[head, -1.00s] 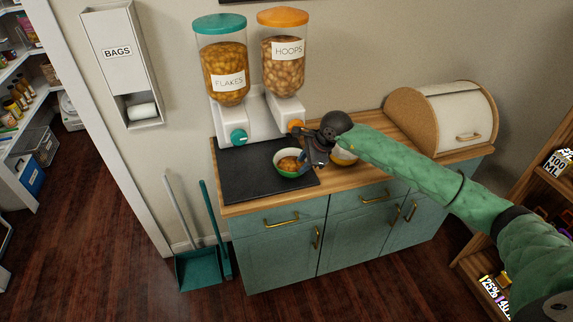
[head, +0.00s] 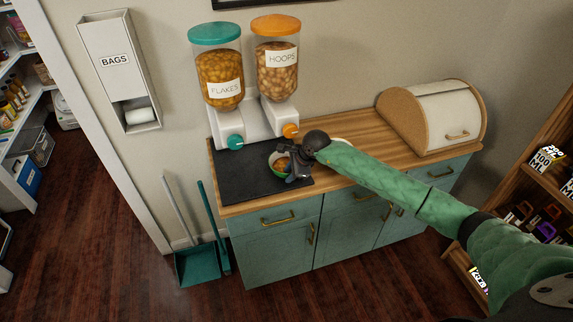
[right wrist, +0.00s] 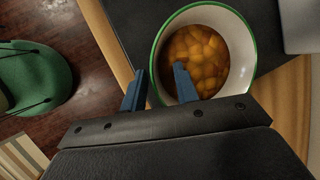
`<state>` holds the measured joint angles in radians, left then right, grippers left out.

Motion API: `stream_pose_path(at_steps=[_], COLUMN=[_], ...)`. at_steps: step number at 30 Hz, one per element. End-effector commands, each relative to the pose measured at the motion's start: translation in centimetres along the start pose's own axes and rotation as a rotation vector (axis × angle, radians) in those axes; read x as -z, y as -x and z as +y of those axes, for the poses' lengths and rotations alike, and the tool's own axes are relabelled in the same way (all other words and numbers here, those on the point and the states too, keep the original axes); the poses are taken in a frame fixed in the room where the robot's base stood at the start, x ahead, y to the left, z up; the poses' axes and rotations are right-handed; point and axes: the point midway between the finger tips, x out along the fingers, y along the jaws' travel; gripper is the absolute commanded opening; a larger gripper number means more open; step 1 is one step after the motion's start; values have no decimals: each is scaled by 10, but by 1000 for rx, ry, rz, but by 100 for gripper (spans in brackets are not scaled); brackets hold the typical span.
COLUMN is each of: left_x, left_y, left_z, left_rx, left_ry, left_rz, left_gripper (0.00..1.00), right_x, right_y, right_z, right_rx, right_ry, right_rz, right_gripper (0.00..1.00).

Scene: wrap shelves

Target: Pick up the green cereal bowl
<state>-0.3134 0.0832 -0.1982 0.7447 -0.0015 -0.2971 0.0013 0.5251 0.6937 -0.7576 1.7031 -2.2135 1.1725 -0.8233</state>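The green cereal bowl (head: 272,160), white inside with a green rim, stands upright on the black mat (head: 235,180) on the counter. It holds orange-brown cereal. In the right wrist view the bowl (right wrist: 243,60) fills the upper middle. My right gripper (head: 290,170) is over the bowl's right side and partly hides it. In the right wrist view its two blue fingers (right wrist: 158,72) are apart, one outside the near rim and one inside over the cereal, with the bowl wall between them. I cannot tell whether either finger touches the wall. My left gripper is out of view.
The flakes dispenser (head: 218,80) and hoops dispenser (head: 276,75) stand behind the bowl. A pale object (head: 343,140), mostly hidden by my right arm, is to its right. A bread box (head: 440,112) stands at the counter's right end. The wooden counter between is mostly clear.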

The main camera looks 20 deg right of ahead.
Motion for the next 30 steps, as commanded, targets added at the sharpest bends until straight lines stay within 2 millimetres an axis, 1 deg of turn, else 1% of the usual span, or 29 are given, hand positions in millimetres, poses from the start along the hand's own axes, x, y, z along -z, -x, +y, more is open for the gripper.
stream_pose_path(at_steps=[3, 9, 10, 12, 14, 15, 25, 30], left_x=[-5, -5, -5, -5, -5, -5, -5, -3], left_y=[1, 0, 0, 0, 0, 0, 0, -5], left_z=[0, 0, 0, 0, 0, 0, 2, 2], left_rx=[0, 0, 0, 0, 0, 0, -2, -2], left_ry=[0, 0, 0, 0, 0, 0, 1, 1], left_rz=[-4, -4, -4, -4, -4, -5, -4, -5], left_gripper=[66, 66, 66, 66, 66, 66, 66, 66], right_x=[0, 0, 0, 0, 0, 0, 0, -1], right_y=[-3, -4, -4, -4, -4, -4, -3, -1], right_z=[0, 0, 0, 0, 0, 0, 0, -1], right_rx=[0, 1, 1, 1, 1, 1, 1, 2], right_ry=[0, 0, 0, 0, 0, 0, 0, 1], right_rz=[0, 0, 0, 0, 0, 0, 0, 0], right_gripper=[30, 30, 28, 14, 3, 0, 0, 0])
